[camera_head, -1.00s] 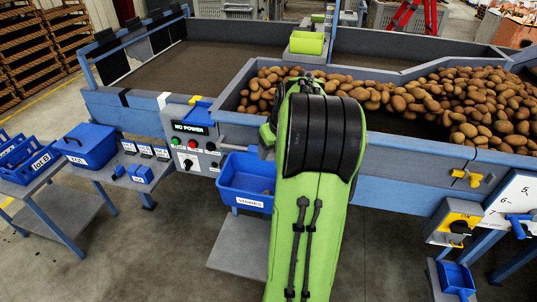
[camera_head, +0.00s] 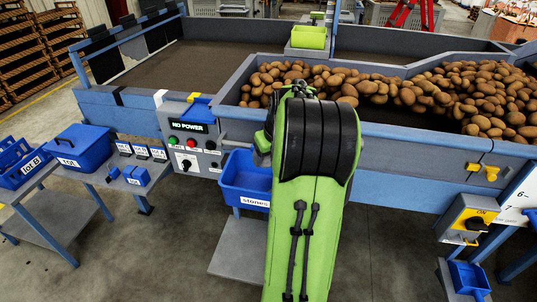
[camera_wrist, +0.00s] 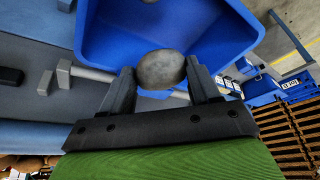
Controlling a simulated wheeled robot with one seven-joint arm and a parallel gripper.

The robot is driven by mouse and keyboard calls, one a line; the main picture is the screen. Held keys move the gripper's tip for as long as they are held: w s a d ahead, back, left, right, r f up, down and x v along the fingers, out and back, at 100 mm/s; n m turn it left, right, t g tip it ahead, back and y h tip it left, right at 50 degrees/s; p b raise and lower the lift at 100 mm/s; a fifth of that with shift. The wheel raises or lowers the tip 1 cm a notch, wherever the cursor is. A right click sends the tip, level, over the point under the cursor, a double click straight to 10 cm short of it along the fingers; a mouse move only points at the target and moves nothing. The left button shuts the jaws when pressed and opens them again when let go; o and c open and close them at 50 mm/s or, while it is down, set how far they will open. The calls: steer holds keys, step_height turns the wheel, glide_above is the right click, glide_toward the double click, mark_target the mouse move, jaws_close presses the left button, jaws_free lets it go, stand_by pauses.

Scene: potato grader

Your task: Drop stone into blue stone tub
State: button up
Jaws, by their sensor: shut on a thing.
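The blue stone tub (camera_head: 245,180), labelled "STONES", hangs at the front of the grader, left of my green arm. It also fills the upper part of the wrist view (camera_wrist: 215,35). My gripper (camera_wrist: 163,85) is shut on a grey-brown, rounded stone (camera_wrist: 161,69) in the wrist view. The stone shows against the tub's opening, with the tub's rim just beyond the fingers. I cannot tell how high the stone is above the tub.
The control box (camera_head: 190,140) reading "NO POWER" stands just left of the tub. Potatoes (camera_head: 420,90) lie on the grader bed behind my arm. A side table with blue lidded tub (camera_head: 82,146) stands at the left. A grey shelf (camera_head: 238,246) sits below the stone tub.

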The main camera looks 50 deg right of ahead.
steer(key=o, duration=1.2)
steer(key=shift+o, duration=0.2)
steer(key=shift+r, duration=0.1)
steer(key=p+v, duration=0.5)
steer(key=v, duration=1)
steer(key=shift+a+r, duration=0.15)
steer(key=shift+r, duration=0.15)
steer(key=shift+s, duration=0.15)
